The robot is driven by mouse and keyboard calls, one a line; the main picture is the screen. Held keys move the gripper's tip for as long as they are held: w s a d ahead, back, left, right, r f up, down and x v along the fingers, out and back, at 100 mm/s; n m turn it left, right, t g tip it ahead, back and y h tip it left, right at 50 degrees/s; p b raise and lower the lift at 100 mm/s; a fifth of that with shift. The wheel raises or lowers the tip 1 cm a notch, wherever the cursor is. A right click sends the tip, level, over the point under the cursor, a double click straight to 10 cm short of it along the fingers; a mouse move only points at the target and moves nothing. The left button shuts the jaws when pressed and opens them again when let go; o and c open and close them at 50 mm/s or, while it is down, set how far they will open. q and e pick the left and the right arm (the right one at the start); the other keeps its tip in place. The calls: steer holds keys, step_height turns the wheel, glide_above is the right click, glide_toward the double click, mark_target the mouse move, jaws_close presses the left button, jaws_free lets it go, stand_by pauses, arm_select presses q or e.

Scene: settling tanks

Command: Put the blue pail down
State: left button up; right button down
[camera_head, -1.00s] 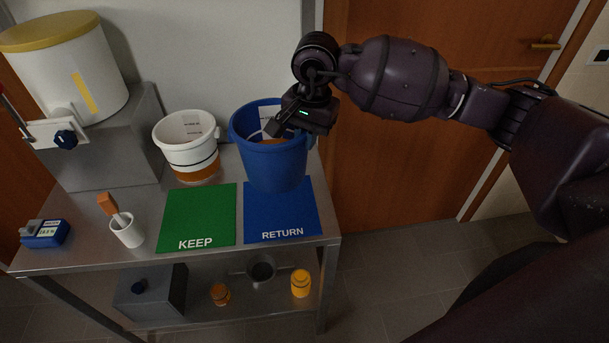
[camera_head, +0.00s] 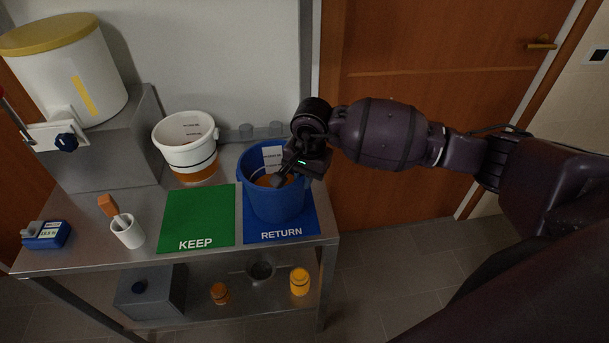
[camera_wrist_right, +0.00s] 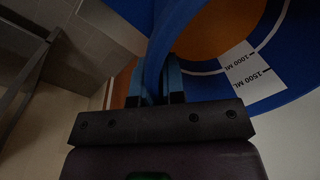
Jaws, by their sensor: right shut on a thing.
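The blue pail (camera_head: 274,203) stands upright at the blue RETURN mat (camera_head: 304,226), covering its back part. I cannot tell whether its base touches the mat. Orange content and a white scale label show inside the pail. My right gripper (camera_head: 282,179) is shut on the pail's rim on its right side. In the right wrist view its fingers (camera_wrist_right: 156,88) close on the blue pail wall (camera_wrist_right: 182,25), with the scale marks beside them. The green KEEP mat (camera_head: 198,214) lies to the left and is bare. My left gripper is not in view.
A white pail (camera_head: 187,148) with an orange base stands behind the green mat. A white tank (camera_head: 68,75) with a tap stands at the left. A white cup (camera_head: 128,232) and a small blue meter (camera_head: 46,235) are at the front left. Small glasses (camera_head: 260,131) stand at the back.

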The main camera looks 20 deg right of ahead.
steer(key=shift+f, duration=0.15)
steer(key=c, duration=1.2)
jaws_free()
